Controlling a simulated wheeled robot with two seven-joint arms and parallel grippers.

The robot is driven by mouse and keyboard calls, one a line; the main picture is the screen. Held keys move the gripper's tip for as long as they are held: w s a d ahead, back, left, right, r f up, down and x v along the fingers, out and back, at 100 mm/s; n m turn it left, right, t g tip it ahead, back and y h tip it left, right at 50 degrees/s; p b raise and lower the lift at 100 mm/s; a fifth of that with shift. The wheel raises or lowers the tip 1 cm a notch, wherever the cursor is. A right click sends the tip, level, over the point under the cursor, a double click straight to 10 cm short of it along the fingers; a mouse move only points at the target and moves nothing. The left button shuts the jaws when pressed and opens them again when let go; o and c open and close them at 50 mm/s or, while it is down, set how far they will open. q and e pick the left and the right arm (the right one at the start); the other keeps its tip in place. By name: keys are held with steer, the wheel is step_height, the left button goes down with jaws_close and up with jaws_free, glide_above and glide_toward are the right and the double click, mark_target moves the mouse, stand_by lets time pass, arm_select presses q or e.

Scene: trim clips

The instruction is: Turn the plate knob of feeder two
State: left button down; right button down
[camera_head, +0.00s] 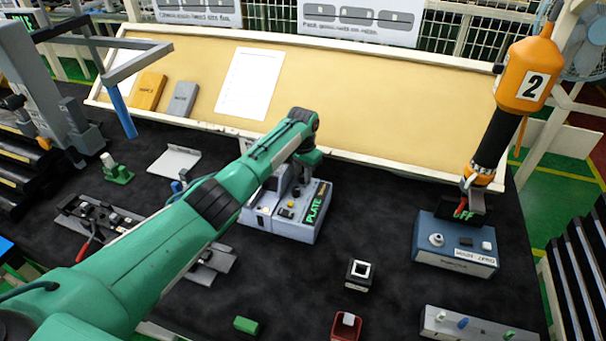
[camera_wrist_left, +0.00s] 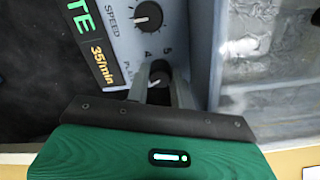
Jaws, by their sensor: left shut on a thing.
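A grey feeder control box (camera_head: 283,222) with a green lit PLATE display (camera_head: 316,203) stands on the dark table, in the middle of the head view. Its number cannot be read. My left gripper (camera_head: 296,189) reaches down over the back of this box. In the left wrist view my left gripper (camera_wrist_left: 160,82) is shut on a dark round knob (camera_wrist_left: 158,76) beside a partly hidden label beginning "PL". A second knob (camera_wrist_left: 148,16), labelled SPEED, sits farther up the panel beside a display (camera_wrist_left: 88,40) reading 35/min. My right gripper is in neither view.
A blue box (camera_head: 455,245) stands at the right under a hanging orange tool (camera_head: 528,75) marked 2. A red bin (camera_head: 346,327) and a small black-and-white block (camera_head: 360,274) are in front. A tan sloped board (camera_head: 390,95) closes the back.

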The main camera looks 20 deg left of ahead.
arm_select(q)
steer(key=m, duration=0.4)
steer(key=shift+m, duration=0.3)
steer(key=m, duration=0.3)
steer(key=shift+m, duration=0.3)
steer(key=m, duration=0.3)
steer(key=shift+m+b, duration=0.3)
steer(key=shift+b, duration=0.05)
steer(key=m, duration=0.3)
steer(key=shift+m, duration=0.3)
steer(key=m+b, duration=0.1)
steer(key=m, duration=0.2)
steer(key=shift+r+m, duration=0.1)
steer(key=shift+m, duration=0.3)
steer(key=m, duration=0.3)
steer(key=shift+m+b, duration=0.3)
steer(key=m+b, duration=0.1)
steer(key=m, duration=0.4)
steer(key=shift+s+m, duration=0.1)
steer(key=shift+m, duration=0.2)
steer(key=shift+r+m, duration=0.1)
steer(key=shift+m, duration=0.2)
